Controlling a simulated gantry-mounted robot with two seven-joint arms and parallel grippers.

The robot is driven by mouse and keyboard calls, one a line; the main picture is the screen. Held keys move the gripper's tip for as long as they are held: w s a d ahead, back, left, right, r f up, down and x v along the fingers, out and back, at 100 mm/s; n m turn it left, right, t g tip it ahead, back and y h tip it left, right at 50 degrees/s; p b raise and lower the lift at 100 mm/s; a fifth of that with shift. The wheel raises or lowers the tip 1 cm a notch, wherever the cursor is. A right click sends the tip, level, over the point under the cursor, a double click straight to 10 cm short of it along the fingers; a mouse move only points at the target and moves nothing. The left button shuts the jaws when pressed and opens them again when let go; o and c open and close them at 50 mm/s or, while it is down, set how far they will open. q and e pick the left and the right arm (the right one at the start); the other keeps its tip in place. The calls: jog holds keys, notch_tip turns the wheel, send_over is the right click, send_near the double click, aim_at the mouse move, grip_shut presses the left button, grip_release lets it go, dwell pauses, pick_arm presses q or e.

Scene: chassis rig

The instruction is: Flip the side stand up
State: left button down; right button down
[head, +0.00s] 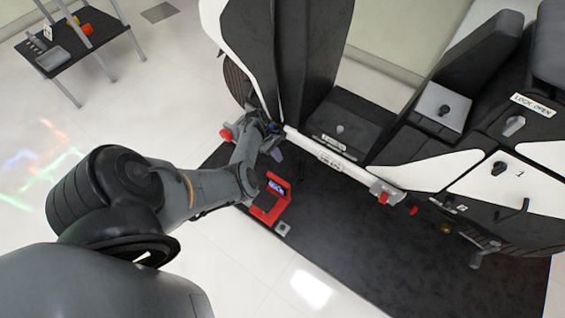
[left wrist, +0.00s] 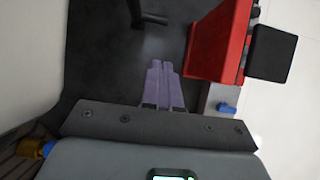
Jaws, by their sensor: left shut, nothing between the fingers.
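My left gripper (head: 277,154) is low beside the white-and-black scooter chassis (head: 330,152), above the dark mat. In the left wrist view its two purple fingers (left wrist: 165,82) lie together, shut with nothing between them. A dark bar with a short crosspiece (left wrist: 147,17) shows beyond the fingertips, apart from them; it may be the side stand, but I cannot tell for sure. In the head view my left arm and wrist cover part of the area beside the chassis. My right gripper is in neither view.
A red stand with a small screen (head: 270,202) sits on the mat (head: 330,240) close to my left wrist; its red side (left wrist: 215,40) is right of the fingers. A small table (head: 75,55) stands far left. White floor is clear at the lower middle.

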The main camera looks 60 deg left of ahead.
pick_arm(q)
jog(key=b+x, duration=0.6)
jog(key=x, duration=0.3)
jog(key=shift+d+f, duration=0.1)
jog(key=shift+f, duration=0.2)
jog(key=shift+w+d+f+b, duration=0.3)
jog(key=shift+d+f+b, duration=0.05)
jog(key=shift+d+b, duration=0.15)
jog(key=shift+w+d+f+b, duration=0.25)
jog(key=shift+d+f+b, duration=0.1)
jog(key=shift+d, duration=0.15)
jog(key=shift+w+d+f, duration=0.1)
jog(key=shift+w+d, duration=0.1)
jog(key=shift+d, duration=0.25)
jog(key=shift+a, duration=0.1)
